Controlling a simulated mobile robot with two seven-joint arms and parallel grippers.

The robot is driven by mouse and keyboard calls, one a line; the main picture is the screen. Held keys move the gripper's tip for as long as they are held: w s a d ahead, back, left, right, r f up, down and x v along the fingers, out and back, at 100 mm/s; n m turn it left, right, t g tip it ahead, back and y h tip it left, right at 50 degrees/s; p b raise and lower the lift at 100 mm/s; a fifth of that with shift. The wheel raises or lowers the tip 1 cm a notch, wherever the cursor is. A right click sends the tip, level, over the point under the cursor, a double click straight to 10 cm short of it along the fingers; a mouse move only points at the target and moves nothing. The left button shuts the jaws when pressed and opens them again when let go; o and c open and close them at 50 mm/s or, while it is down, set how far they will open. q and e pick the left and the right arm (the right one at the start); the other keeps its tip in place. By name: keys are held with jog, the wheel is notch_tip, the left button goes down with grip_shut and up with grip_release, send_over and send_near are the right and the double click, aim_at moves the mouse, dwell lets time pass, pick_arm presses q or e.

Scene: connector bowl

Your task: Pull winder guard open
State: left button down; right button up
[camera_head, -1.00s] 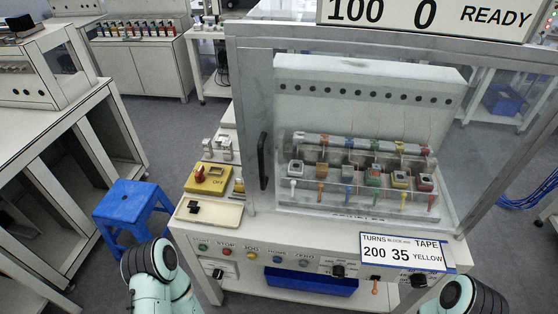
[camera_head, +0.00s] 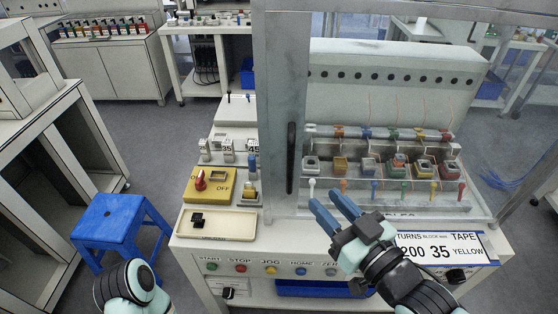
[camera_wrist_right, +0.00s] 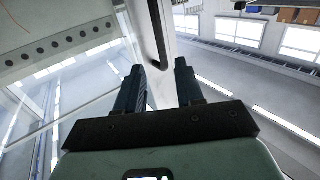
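The winder guard (camera_head: 276,90) is a clear panel in a grey frame, standing in front of the winding machine. Its black upright handle (camera_head: 291,158) is on the guard's left post. My right gripper (camera_head: 325,200) is open and empty, below and to the right of the handle in the head view, with its blue fingers pointing up and left. In the right wrist view the handle (camera_wrist_right: 158,35) lies ahead of the open fingers (camera_wrist_right: 158,68), roughly in line with the gap between them, with no contact visible. My left arm shows at the lower left; its gripper is out of view.
A yellow switch box (camera_head: 208,185) and a cream tray (camera_head: 217,224) sit left of the guard. A row of buttons (camera_head: 270,269) runs along the front panel. A blue stool (camera_head: 115,222) stands on the floor at left. A label sign (camera_head: 440,249) is near the right forearm.

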aim_at(293, 163)
jog(key=p+x, duration=0.1)
jog(key=x, duration=1.2)
jog(key=shift+w+r, duration=0.1)
jog(key=shift+r, duration=0.05)
grip_shut()
